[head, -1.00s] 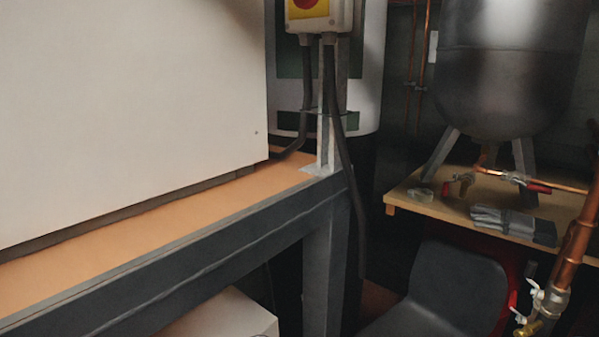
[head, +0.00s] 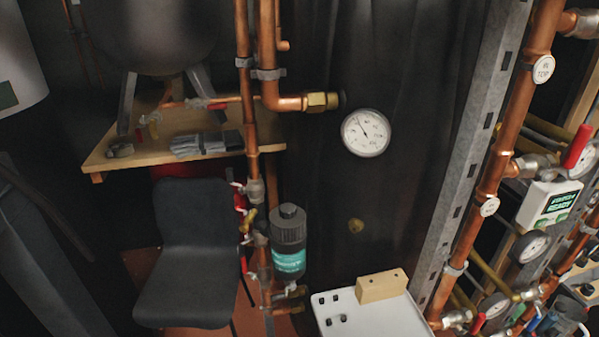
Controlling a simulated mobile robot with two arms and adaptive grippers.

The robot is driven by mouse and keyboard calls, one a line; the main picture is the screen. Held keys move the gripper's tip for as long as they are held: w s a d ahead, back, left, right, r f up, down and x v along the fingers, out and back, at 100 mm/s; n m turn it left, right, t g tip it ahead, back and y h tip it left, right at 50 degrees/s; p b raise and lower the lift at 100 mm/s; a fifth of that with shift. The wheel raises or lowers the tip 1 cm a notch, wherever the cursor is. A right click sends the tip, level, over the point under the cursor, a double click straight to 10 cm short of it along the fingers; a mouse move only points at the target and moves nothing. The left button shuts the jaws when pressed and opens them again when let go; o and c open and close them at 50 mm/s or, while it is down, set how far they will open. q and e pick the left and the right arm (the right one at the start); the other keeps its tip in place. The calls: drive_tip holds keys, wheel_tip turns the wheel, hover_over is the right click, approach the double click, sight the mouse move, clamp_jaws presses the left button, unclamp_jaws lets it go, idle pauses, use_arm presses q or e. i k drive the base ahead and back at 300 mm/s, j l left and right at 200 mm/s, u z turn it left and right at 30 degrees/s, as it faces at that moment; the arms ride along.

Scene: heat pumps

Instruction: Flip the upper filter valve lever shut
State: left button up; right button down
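The filter is a dark canister (head: 287,238) with a teal label, left of centre in the lower half of the head view. It is mounted beside a vertical copper pipe (head: 251,120). The upper valve (head: 254,190) sits on that pipe, above and left of the canister. Its red lever (head: 240,200) appears to point down along the pipe, but it is small. Another red lever (head: 243,263) shows lower on the same pipe run. Neither of my grippers is in view.
A dark chair (head: 188,250) stands left of the filter, close to the valves. A wooden shelf (head: 110,158) with gloves is behind it. A white tray (head: 355,322) with a wooden block is at the lower right. More copper pipes and a display box (head: 549,204) are at right.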

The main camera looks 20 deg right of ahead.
sight(230, 174)
drive_tip(key=z, duration=0.3)
drive_tip(key=u, duration=1.65)
drive_tip(key=k+l, duration=0.15)
drive_tip(key=k, duration=0.15)
drive_tip(key=k+l, duration=0.1)
drive_tip(key=k, duration=0.2)
